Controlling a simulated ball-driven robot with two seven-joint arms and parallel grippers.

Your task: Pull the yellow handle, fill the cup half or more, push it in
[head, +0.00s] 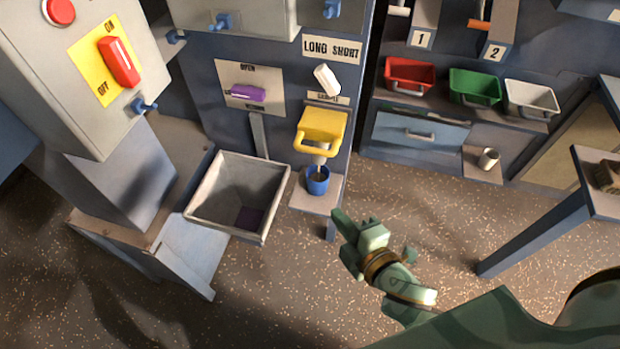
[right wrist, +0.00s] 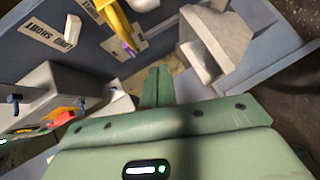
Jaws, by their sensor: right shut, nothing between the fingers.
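The yellow handle (head: 322,128) juts out from the dark blue panel, below the white lever. It also shows at the top of the right wrist view (right wrist: 120,25). A blue cup (head: 317,181) stands upright on a small grey shelf under a short grey spout (head: 319,159). Something brown shows at the cup's mouth, but its level cannot be told. My right gripper (head: 344,222) is shut and empty, below and right of the cup and apart from it. Its closed fingers also show in the right wrist view (right wrist: 157,84). My left gripper is out of view.
A grey open bin (head: 205,199) stands left of the cup. A white lever (head: 326,79) is under the LONG SHORT label, a purple handle (head: 247,93) left of it. A switch box (head: 85,70) rises at left. Speckled floor is clear around my right gripper.

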